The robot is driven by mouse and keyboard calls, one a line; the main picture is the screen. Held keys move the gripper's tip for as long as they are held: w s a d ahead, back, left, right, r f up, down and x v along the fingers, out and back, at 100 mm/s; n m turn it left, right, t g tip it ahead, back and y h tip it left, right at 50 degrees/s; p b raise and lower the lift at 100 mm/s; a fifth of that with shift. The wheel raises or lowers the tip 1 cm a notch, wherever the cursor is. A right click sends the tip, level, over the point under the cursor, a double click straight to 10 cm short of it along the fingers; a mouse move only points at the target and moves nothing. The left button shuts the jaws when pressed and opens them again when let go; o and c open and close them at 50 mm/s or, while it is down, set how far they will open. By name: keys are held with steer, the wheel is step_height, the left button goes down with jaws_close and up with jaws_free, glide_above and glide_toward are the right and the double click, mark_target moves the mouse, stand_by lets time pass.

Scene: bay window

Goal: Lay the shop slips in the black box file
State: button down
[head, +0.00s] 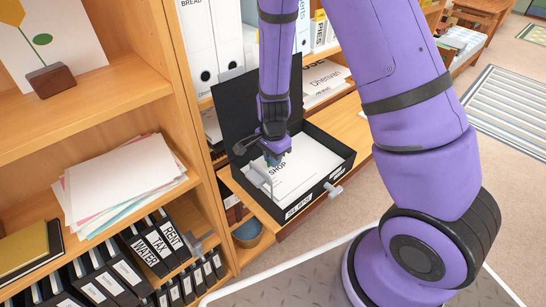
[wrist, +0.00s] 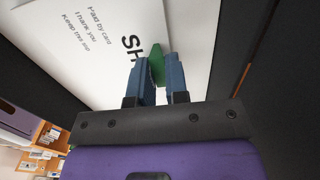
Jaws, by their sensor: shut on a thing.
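The black box file (head: 326,184) stands open on a wooden shelf, its lid (head: 232,105) raised at the back left. The white shop slips (head: 306,164), printed "SHOP", are inside the box, apparently flat; their underside is hidden. In the wrist view the slips (wrist: 95,45) show the words "Paid by card" and "Thank you". My gripper (head: 272,158) is low inside the box at the slips' edge. In the wrist view its blue fingers are shut on a green tab (wrist: 156,64) at the slips' edge. A grey metal lever (head: 259,178) is beside the gripper.
White binders (head: 203,48) stand behind the box. A shelf at left holds a loose paper stack (head: 122,178), with labelled black files (head: 150,248) below. A basket (head: 247,234) is below the box's shelf. Open carpet (head: 490,190) lies to the right.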

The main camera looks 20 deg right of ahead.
stand_by(0.5)
steer(key=c, duration=1.1)
jaws_free()
steer(key=shift+o, duration=0.2)
steer(key=shift+r, duration=3.45)
